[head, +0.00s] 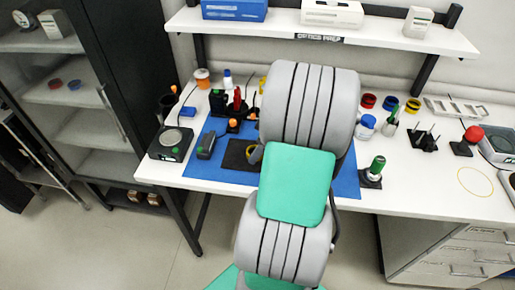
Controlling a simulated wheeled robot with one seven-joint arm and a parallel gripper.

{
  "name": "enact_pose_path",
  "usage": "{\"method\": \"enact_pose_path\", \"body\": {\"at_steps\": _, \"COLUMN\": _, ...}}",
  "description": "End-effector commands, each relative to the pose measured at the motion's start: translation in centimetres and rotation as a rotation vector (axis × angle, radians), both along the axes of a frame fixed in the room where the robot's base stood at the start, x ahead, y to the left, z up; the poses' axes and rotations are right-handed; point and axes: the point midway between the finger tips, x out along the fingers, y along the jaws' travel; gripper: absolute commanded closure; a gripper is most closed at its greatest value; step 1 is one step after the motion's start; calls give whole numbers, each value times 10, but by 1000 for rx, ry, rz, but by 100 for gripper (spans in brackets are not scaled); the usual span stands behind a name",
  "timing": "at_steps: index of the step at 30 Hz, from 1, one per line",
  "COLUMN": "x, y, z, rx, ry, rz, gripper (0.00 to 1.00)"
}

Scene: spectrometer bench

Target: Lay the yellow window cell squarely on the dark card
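The dark card (237,160) lies on the blue mat (345,182) at the front of the bench. Its right side is hidden behind my arm. A grey part at the card's right edge seems to belong to my gripper (256,153); its fingertips are hidden, so I cannot tell whether it is open or holds anything. A small round yellow piece (413,104) stands at the back right of the bench; I cannot tell whether it is the yellow window cell. Another bit of yellow shows beside my arm at the back. No yellow cell is visible on the card's uncovered part.
A black balance (171,143) and a dark grey block (206,145) stand left of the card. Dark stands with red and orange parts (237,104) are behind it. A green-topped item (375,170) stands to the right. A shelf (330,32) runs above the bench.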

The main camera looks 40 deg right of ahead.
Motion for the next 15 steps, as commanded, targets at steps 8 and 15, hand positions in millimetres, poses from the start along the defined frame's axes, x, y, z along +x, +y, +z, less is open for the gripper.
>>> {"method": "enact_pose_path", "body": {"at_steps": 8, "x": -23, "y": -15, "z": 61, "rx": -7, "ry": -2, "rz": -4, "gripper": 27}}
{"method": "enact_pose_path", "body": {"at_steps": 15, "x": -36, "y": -22, "z": 101, "rx": -3, "ry": 0, "rz": -2, "gripper": 27}}
